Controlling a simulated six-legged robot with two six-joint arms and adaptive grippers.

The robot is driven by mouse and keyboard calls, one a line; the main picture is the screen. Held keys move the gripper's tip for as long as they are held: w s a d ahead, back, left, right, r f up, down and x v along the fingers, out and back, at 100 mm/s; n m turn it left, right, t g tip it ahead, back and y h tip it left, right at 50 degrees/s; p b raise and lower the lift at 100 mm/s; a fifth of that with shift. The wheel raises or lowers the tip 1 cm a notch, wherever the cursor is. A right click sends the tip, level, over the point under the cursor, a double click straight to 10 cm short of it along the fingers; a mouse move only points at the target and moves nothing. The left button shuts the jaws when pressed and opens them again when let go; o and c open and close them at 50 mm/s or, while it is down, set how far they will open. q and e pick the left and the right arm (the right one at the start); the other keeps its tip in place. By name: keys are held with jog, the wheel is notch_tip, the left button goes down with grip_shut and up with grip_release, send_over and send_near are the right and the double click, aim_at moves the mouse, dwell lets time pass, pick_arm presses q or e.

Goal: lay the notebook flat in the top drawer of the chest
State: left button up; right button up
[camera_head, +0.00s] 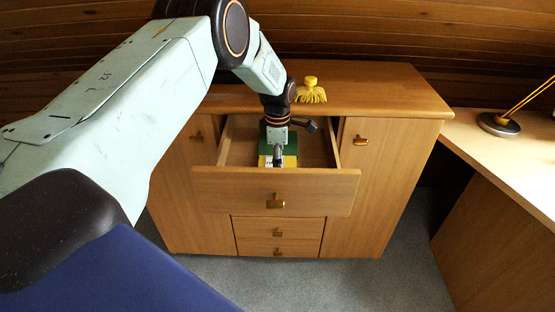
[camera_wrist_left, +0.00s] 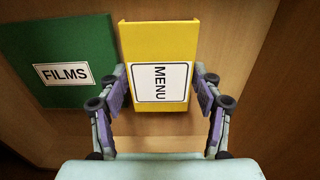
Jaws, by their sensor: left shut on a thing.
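The top drawer (camera_head: 275,188) of the wooden chest (camera_head: 386,190) is pulled open. My left gripper (camera_head: 277,157) reaches down into it from above. In the left wrist view my left gripper (camera_wrist_left: 160,85) is shut on a yellow notebook (camera_wrist_left: 158,38) labelled MENU, with one finger at each side. The yellow notebook also shows in the head view (camera_head: 290,161), partly hidden by the gripper. A green book (camera_wrist_left: 70,45) labelled FILMS lies in the drawer just left of it in the wrist view. I cannot tell whether the notebook touches the drawer floor. My right gripper is not in view.
A yellow tasselled object (camera_head: 311,90) stands on the chest top, behind the drawer. A desk (camera_head: 520,165) with a lamp base (camera_head: 498,124) stands at the right. Grey floor (camera_head: 330,285) in front is clear.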

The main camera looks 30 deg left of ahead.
pick_arm(q)
jog(key=shift+f, duration=0.15)
jog(key=o, duration=1.3)
jog(key=shift+c, duration=0.2)
notch_tip(320, 180, up, 12)
notch_tip(320, 180, down, 12)
jog(key=shift+f, duration=0.1)
jog(key=shift+r, duration=0.35)
